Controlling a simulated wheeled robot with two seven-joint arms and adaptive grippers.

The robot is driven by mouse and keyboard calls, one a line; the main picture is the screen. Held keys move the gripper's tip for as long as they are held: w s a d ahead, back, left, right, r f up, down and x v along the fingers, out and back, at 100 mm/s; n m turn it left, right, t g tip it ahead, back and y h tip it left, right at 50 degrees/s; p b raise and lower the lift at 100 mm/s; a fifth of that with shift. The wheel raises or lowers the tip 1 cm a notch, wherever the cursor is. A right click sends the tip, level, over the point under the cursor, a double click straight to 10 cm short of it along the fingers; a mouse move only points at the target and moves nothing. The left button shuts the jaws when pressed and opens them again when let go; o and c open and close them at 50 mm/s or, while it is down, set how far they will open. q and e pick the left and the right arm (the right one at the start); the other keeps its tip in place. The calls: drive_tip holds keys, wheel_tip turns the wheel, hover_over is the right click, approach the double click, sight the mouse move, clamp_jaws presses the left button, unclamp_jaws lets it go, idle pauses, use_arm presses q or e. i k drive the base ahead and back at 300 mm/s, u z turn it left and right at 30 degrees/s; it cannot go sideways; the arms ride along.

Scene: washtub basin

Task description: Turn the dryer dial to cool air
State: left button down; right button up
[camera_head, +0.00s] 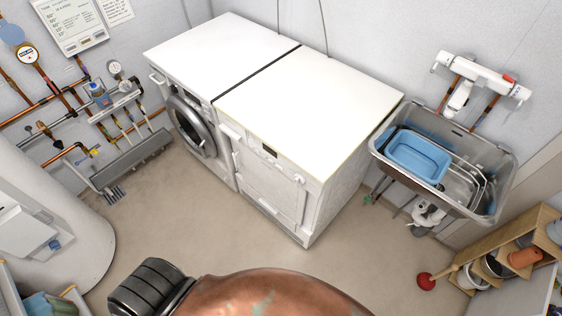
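Two white machines stand side by side. The right one (310,100), with a squarish front door, looks like the dryer. Its front panel has a small dark display (269,151) and a small round knob (299,179) near the right end, which looks like the dial. The knob's marks and setting are too small to read. The left machine (222,48) has a round porthole door (192,125). Neither of my grippers can be made out in the head view, and nothing is seen touching the knob.
A metal sink (460,165) with a blue basin (418,155) stands right of the machines. A red plunger (426,281) is on the floor by a wooden shelf (500,253). Pipes line the left wall. The floor before the machines is clear; a copper-coloured shape fills the bottom edge.

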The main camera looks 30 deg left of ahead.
sight(300, 179)
drive_tip(key=z, duration=3.2)
drive_tip(key=k, duration=2.65)
drive_tip(key=u, duration=2.15)
